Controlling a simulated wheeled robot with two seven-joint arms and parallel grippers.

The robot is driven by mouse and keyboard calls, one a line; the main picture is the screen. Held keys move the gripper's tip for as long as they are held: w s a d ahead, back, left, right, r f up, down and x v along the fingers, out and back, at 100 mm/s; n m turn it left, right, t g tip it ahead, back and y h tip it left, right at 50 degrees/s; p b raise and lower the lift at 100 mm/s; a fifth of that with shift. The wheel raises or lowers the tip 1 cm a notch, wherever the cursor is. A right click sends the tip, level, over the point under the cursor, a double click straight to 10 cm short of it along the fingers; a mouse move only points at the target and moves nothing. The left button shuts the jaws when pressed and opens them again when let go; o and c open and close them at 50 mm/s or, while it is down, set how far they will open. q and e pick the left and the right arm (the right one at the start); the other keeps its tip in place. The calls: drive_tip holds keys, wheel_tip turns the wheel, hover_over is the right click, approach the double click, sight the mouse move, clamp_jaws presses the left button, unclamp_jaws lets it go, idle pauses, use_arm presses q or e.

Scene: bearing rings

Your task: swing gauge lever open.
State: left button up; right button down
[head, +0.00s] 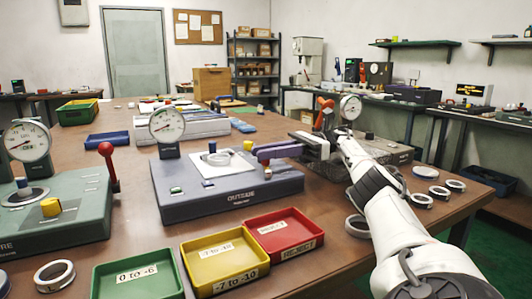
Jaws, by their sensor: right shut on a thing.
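The middle gauge station is a blue-grey block (230,194) with a round dial gauge (166,125) on a post at its back left. My right gripper (264,153) reaches in from the right over the block's back right part. A red-handled lever (108,160) stands upright on the left station, and another red lever (324,110) shows beside the right dial gauge (350,107). My left gripper is not in view.
Green (138,276), yellow (225,262) and red (284,233) trays stand at the front. Loose rings (420,200) lie on the right, partly beside my arm. The greenish left station (55,222) stands close on the left. A blue tray (107,139) lies behind.

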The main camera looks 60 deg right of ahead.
drive_tip(key=c, duration=1.7)
unclamp_jaws()
drive_tip(key=shift+s, duration=0.1)
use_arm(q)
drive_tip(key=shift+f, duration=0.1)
use_arm(e)
drive_tip(key=shift+o, duration=0.2)
drive_tip(key=shift+r, duration=0.1)
